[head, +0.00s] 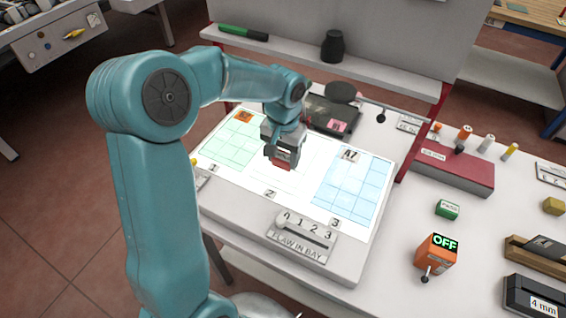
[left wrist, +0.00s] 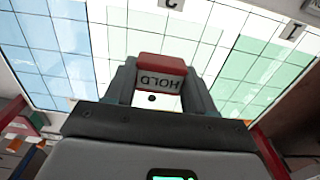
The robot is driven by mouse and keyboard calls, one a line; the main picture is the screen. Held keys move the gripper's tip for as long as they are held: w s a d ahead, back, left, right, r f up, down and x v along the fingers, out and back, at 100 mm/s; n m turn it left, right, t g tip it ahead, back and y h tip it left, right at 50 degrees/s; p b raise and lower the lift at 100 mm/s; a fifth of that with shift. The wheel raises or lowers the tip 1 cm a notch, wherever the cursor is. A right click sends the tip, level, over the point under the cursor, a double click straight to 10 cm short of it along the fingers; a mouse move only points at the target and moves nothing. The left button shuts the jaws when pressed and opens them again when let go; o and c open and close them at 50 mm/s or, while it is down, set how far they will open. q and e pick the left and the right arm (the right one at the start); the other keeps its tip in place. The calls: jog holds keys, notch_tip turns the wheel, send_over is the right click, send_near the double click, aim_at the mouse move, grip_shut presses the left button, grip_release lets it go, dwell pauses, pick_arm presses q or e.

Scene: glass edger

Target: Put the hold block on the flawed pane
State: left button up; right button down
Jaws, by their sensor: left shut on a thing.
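The hold block (left wrist: 160,72), red with a white face marked HOLD, sits between the jaws of my left gripper (left wrist: 160,88). In the head view my left gripper (head: 284,150) is over the middle of the lit table, with the block's red part (head: 281,166) just below it. Three gridded panes lie there: a green pane (head: 229,145) in bay 1, a pale pane (head: 262,178) in bay 2 under the gripper, and a blue pane (head: 345,190) in bay 3. I cannot tell whether the block touches the pale pane. No flaw is clearly visible. My right gripper is not in view.
A FLAW IN BAY selector (head: 300,238) is at the table's front; its setting is unclear. An orange tag (head: 243,117) lies by the green pane, an A7 tag (head: 349,156) on the blue one. An orange OFF switch box (head: 436,252) stands to the right.

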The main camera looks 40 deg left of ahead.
aim_at(283, 157)
pick_arm(q)
jog(key=shift+f, duration=1.7)
jog(key=shift+f, duration=0.2)
jog(key=o, duration=1)
jog(key=shift+a, duration=0.1)
jog(key=shift+r, duration=0.15)
notch_tip(283, 157, up, 12)
jog(key=shift+f, duration=0.25)
jog(key=shift+r, duration=0.35)
